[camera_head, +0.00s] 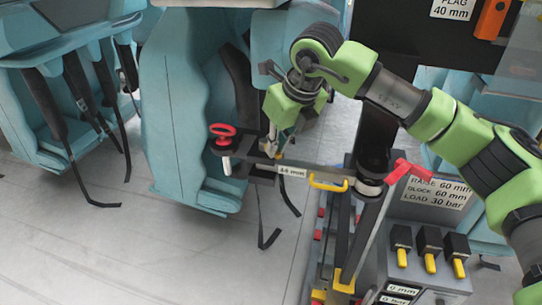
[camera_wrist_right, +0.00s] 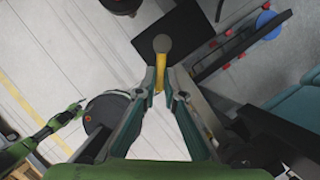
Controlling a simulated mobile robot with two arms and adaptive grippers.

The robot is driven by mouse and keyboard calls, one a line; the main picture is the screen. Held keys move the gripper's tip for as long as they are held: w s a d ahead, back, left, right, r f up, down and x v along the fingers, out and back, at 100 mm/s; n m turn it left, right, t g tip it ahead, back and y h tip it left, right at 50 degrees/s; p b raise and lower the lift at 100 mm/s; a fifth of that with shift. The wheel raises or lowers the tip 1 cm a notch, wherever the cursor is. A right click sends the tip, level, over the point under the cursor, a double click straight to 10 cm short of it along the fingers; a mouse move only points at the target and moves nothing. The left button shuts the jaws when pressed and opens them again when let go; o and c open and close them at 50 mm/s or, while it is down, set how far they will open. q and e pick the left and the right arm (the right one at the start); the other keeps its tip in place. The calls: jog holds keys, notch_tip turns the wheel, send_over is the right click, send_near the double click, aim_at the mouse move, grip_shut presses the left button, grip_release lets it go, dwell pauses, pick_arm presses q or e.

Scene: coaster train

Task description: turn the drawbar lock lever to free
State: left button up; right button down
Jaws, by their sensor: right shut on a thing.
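My right gripper (camera_head: 277,147) reaches down from the right arm to the drawbar (camera_head: 262,170), near its left end. In the wrist view its two fingers (camera_wrist_right: 160,88) close from both sides on a yellow lever (camera_wrist_right: 160,72) with a grey round knob (camera_wrist_right: 161,44). I take this to be the drawbar lock lever. In the head view only a small yellow piece (camera_head: 279,156) of it shows beside the fingertips; the gripper hides the rest. I cannot read which position the lever is in.
A red handwheel (camera_head: 222,130) stands just left of the gripper. A grey box with yellow-tipped black switches (camera_head: 430,240) stands lower right. Teal seats (camera_head: 185,110) are behind; the left floor is clear.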

jog(key=shift+w+d+r+n+g+y, duration=0.1)
jog(key=shift+w+d+n+g+y, duration=0.25)
jog(key=shift+n, duration=0.65)
jog(key=shift+w+d+n+g+y, duration=0.25)
jog(key=shift+w+d+n, duration=0.1)
jog(key=shift+n, duration=0.65)
jog(key=c, duration=2.1)
grip_release()
jog(key=shift+c, duration=0.2)
jog(key=v, duration=1.2)
